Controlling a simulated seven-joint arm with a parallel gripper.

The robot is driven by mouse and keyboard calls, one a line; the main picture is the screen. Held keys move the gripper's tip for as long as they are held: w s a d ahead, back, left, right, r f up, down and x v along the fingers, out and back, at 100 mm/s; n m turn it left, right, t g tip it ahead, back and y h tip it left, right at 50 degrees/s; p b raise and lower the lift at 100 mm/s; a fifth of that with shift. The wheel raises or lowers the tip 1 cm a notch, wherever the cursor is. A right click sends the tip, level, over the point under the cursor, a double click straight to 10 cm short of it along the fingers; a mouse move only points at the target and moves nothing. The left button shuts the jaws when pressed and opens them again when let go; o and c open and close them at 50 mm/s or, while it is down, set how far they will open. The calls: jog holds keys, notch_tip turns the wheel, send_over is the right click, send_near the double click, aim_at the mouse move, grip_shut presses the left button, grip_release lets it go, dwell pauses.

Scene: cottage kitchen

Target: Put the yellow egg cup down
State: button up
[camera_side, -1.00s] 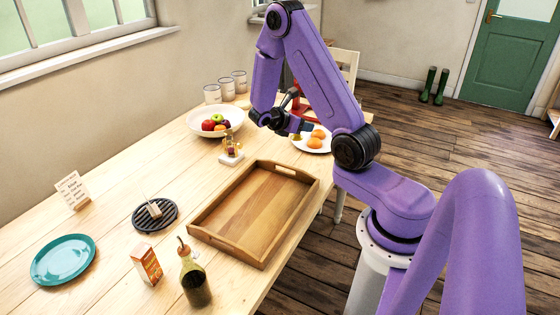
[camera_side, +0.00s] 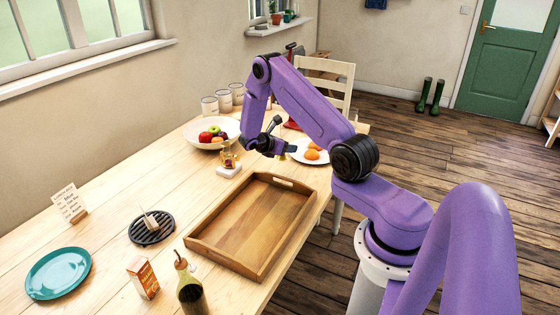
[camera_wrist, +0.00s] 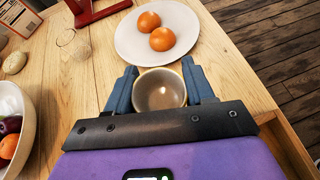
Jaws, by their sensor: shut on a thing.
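My gripper (camera_wrist: 161,92) is shut on the egg cup (camera_wrist: 160,103), one finger on each side of it. In the wrist view I look down into its round mouth; the inside looks grey-beige and empty. Its yellow colour is hard to make out. In the side view my gripper (camera_side: 283,150) is low over the far part of the table (camera_side: 110,205), just left of the white plate with oranges.
The white plate (camera_wrist: 130,45) lies just beyond the cup. A wooden tray (camera_side: 250,225) is nearer. Bare wood shows left of the cup in the wrist view.

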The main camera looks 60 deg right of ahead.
jog(key=w+d+f, duration=0.1)
jog(key=f, duration=0.1)
jog(key=w+d+f, duration=0.1)
jog(key=f, duration=0.1)
jog(key=w+d+f, duration=0.1)
jog(key=f, duration=0.1)
jog(key=shift+w, duration=0.35)
jog(key=shift+f, duration=1.45)
jog(key=shift+f, duration=0.15)
jog(key=o, duration=1)
jog(key=shift+o, duration=0.2)
